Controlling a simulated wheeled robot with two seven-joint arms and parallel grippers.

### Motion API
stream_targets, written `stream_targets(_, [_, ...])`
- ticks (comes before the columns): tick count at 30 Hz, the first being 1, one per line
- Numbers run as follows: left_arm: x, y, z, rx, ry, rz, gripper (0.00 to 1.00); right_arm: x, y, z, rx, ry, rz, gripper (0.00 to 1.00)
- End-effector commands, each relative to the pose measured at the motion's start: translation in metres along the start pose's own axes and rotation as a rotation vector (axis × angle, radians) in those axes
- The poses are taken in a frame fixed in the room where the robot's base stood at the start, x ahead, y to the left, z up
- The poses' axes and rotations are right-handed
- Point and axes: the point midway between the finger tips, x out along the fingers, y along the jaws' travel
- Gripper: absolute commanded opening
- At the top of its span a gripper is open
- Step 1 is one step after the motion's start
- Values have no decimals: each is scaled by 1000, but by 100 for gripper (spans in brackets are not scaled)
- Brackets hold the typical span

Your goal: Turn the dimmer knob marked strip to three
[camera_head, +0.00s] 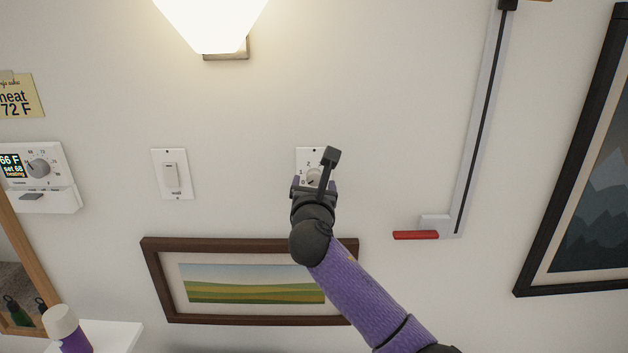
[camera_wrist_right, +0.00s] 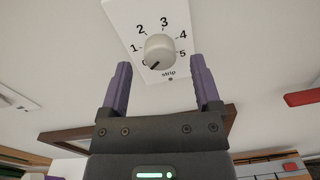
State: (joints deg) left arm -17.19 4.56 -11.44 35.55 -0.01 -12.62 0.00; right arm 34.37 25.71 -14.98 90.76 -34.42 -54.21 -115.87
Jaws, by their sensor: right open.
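The dimmer knob (camera_wrist_right: 160,50) is a round pale knob on a white wall plate (camera_wrist_right: 118,14) marked "strip", with numbers 0 to 5 around it. In the right wrist view its dark pointer mark is at the lower left, at the 0. In the head view the knob (camera_head: 313,176) is partly hidden behind my right gripper (camera_head: 314,184). My right gripper (camera_wrist_right: 160,88) is open, its two purple fingers pointing at the plate, one to each side and a little below the knob in the wrist view. I see no contact with the knob. My left gripper is not in view.
A white rocker switch (camera_head: 171,175) and a thermostat (camera_head: 40,170) are on the wall to the left. A framed landscape (camera_head: 250,283) hangs below the plate. A red-handled lever (camera_head: 416,235) on a vertical channel is at the right. A lit lamp (camera_head: 212,22) is above.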

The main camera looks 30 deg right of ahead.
Motion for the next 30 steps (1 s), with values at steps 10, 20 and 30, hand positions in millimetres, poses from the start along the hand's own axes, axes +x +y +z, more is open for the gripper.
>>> stream_targets(10, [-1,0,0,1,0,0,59,18,0,-1,3,2,2,81])
stream_targets(20, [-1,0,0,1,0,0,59,18,0,-1,3,2,1,34])
stream_targets(30, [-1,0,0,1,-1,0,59,18,0,-1,6,3,1,0])
